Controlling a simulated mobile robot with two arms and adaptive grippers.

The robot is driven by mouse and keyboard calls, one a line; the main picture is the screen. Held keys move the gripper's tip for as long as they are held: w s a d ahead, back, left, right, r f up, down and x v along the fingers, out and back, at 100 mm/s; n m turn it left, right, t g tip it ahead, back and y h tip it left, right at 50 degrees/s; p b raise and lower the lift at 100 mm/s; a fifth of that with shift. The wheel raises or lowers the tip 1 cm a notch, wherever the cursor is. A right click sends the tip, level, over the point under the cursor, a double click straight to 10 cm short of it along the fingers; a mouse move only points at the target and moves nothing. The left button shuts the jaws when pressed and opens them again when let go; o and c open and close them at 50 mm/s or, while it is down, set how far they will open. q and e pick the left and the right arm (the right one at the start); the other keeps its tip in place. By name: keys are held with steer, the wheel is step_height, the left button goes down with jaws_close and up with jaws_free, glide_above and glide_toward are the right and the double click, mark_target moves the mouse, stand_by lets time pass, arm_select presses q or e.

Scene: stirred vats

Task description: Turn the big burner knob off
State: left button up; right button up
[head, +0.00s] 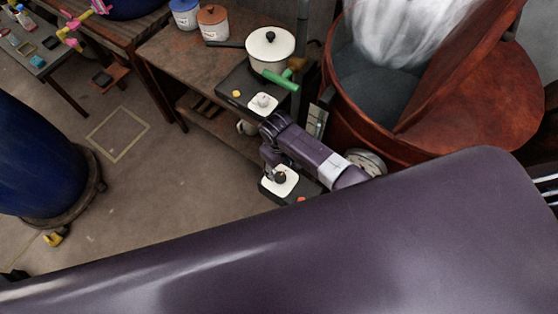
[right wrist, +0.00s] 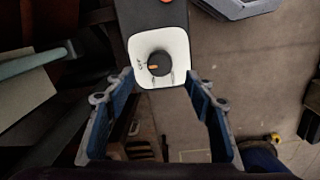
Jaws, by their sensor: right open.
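A knob (head: 280,177), black and round on a white plate (head: 290,188), sits on a dark control box beside the big red-brown vat (head: 350,125). In the right wrist view the knob (right wrist: 159,63) shows an orange mark on its left side, facing small dark lettering on the plate; I cannot read it surely. My right gripper (head: 268,163) is close over this box. In the wrist view the right gripper (right wrist: 160,84) is open, its fingers apart on either side of the plate's lower edge, with nothing between them gripped. My left gripper is not in view.
A smaller hot plate (head: 237,88) with its own knob (head: 263,102) and a white lidded pot (head: 270,48) stands on the wooden bench (head: 165,52). A green handle (head: 281,81) juts out there. A blue barrel (head: 35,160) stands left; the floor between is open.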

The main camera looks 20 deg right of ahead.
mark_target(279, 178)
steer(key=shift+a+r, duration=0.1)
steer(key=shift+r, duration=2.45)
steer(key=shift+s, duration=0.1)
